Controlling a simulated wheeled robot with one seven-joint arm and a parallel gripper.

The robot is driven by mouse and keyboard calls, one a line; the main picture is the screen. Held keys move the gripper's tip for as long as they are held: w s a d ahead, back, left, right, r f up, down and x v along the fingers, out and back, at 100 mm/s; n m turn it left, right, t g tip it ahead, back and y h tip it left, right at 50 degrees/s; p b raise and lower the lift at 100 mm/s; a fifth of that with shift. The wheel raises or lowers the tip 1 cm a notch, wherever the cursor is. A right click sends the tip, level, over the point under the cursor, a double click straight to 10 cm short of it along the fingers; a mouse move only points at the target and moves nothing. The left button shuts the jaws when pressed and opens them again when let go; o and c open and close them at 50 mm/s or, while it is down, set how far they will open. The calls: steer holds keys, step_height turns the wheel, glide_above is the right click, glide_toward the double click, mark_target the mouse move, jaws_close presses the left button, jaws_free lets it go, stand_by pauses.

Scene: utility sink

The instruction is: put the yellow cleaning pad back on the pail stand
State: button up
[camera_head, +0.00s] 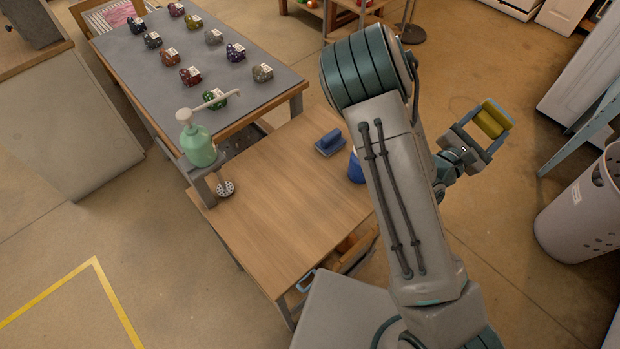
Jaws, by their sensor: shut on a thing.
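My gripper (494,124), right of my arm, is shut on the yellow cleaning pad (489,121). The pad is a small yellow block, held in the air between the fingers, with the floor behind it in the picture. I cannot pick out the pail stand for certain. A blue object (355,168), which may be a pail, stands on the wooden table (270,205) and is partly hidden by my arm. A blue pad-like block with a raised top (330,142) lies near it.
A grey-topped table (150,75) behind holds several small coloured items with white tags. A pale perforated bin (580,215) stands on the floor at right. Open floor lies beneath my gripper. The wooden table's front half is clear.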

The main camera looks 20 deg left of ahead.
steer(key=s+d+f+m+g+h+b, duration=0.1)
steer(key=s+f+m+g+h, duration=0.2)
steer(key=s+m+g, duration=0.35)
steer(key=s+d+f+m+g+h, duration=0.2)
steer(key=s+f+m+g, duration=0.15)
steer(key=g, duration=0.65)
steer(key=m+g+y+b, duration=0.3)
steer(key=m+g+y, duration=0.2)
steer(key=m+y, duration=1.85)
glide_above(310, 206)
step_height(310, 206, down, 7)
steer(key=m+h, duration=0.3)
steer(key=h, duration=0.1)
step_height(310, 206, down, 9)
steer(key=shift+r, duration=0.1)
steer(key=o, duration=0.9)
